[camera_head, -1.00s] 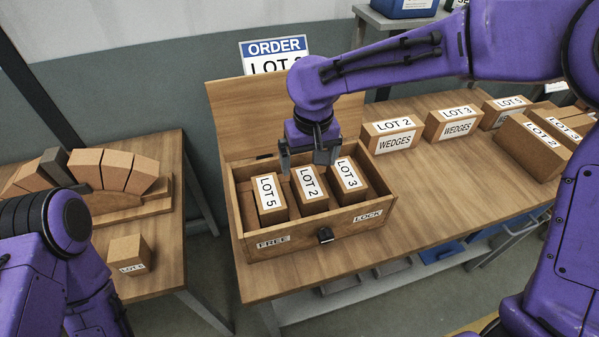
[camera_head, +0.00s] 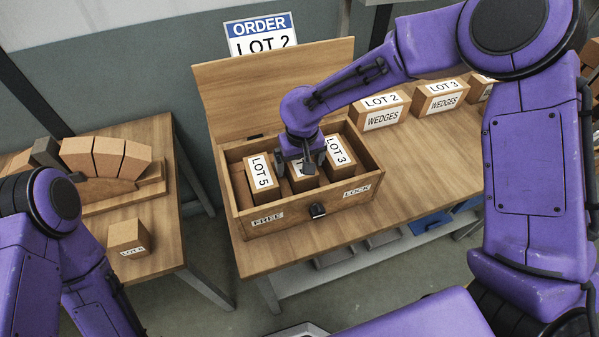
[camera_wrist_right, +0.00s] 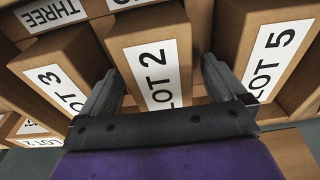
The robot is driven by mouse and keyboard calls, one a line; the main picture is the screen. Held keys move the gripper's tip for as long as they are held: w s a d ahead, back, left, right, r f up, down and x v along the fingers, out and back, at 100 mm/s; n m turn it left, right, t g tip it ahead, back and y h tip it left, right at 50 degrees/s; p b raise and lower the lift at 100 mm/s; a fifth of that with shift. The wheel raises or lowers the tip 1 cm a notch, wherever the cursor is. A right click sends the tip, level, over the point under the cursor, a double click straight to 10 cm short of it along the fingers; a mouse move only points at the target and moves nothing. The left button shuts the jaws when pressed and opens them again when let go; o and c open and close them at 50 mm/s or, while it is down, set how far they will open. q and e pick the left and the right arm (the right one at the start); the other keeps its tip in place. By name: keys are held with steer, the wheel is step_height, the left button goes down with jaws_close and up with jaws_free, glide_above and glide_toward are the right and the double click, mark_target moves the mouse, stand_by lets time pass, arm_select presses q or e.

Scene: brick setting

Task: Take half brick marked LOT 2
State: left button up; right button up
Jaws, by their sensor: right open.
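The half brick marked LOT 2 (camera_head: 306,184) stands in the middle of the open wooden box (camera_head: 357,201), between the LOT 5 brick (camera_head: 262,178) and the LOT 3 brick (camera_head: 338,152). My right gripper (camera_head: 299,166) is open right over it and hides much of its label in the head view. In the right wrist view, the open right gripper (camera_wrist_right: 160,76) has one finger along each side of the LOT 2 brick (camera_wrist_right: 150,45). I cannot tell whether the fingers touch it. My left arm shows at the left edge, but its gripper is out of view.
The box lid (camera_head: 280,92) stands open behind. The box front has FREE and LOCK labels and a dark latch (camera_head: 317,210). An ORDER sign (camera_head: 262,36) reads LOT 2. Wedge boxes (camera_head: 381,108) stand at right. A small brick (camera_head: 128,238) lies on the left table (camera_head: 160,210).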

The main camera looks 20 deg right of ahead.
jaws_close()
steer(key=shift+w, duration=0.1)
steer(key=shift+r, duration=0.15)
